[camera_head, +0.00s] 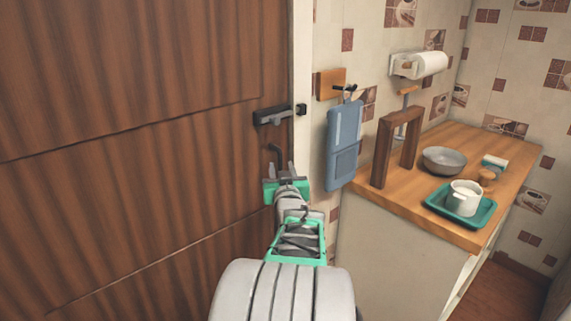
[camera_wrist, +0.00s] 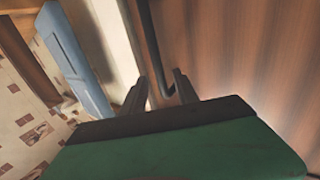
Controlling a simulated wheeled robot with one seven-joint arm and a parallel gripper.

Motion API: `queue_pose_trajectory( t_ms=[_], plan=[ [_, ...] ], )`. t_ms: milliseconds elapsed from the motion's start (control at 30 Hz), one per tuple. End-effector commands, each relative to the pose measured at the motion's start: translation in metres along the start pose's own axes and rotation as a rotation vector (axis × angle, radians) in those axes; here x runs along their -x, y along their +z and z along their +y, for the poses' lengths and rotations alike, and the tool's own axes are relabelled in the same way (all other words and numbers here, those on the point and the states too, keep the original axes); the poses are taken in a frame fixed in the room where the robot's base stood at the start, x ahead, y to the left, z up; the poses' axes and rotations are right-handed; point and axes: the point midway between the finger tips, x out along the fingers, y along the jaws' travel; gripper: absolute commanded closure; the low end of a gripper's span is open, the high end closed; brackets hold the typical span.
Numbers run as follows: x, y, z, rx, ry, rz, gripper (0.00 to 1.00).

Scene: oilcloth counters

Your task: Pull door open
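The brown wooden door (camera_head: 130,120) fills the left of the head view and looks shut against its pale frame (camera_head: 302,60). A dark latch (camera_head: 272,115) sits near its right edge. Below it is a thin dark bar handle (camera_head: 275,151), bent at its end; the handle (camera_wrist: 153,40) also shows in the wrist view. My gripper (camera_head: 282,169) is just below the handle, fingers apart. In the wrist view, the handle's bent lower end lies between the fingertips of my gripper (camera_wrist: 160,86), with gaps showing. I cannot tell if either finger touches it.
Right of the door frame, a blue board (camera_head: 343,145) hangs from a wall hook. A wooden counter (camera_head: 410,205) holds a wooden frame (camera_head: 398,145), a grey bowl (camera_head: 444,160) and a teal tray (camera_head: 436,203) with a white pot (camera_head: 463,198). A paper roll (camera_head: 428,63) is wall-mounted.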

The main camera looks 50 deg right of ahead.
Motion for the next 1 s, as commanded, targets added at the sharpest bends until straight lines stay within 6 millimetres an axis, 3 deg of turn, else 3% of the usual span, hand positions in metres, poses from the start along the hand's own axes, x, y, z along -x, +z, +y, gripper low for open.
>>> queue_pose_trajectory(
  t_ms=[200,467,900,1000],
  plan=[
    [-0.031,0.0,0.0,-0.001,-0.001,-0.002,0.64],
    [-0.035,0.0,0.001,-0.002,0.0,-0.001,0.64],
    [-0.035,0.0,0.001,-0.001,0.0,-0.001,0.98],
    [-0.035,0.0,0.001,-0.001,0.0,-0.001,1.0]
  ],
)
